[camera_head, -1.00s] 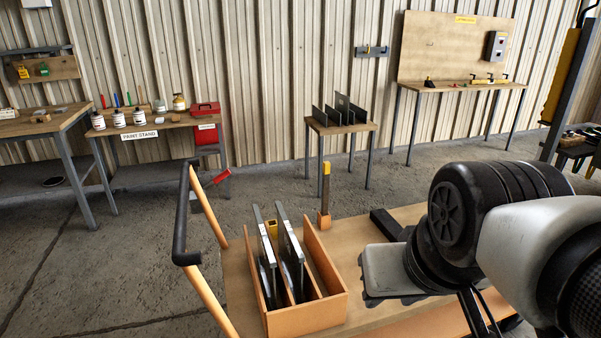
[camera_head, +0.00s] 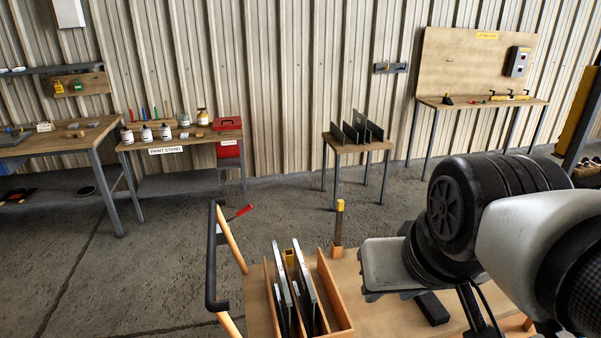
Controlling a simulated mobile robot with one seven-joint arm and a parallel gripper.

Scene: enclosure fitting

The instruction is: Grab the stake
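A black-gripped trolley handle (camera_head: 212,260) rises at left. A dark block (camera_head: 432,308) lies under my arm. A small table (camera_head: 365,146) with dark plates stands behind, across open floor.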

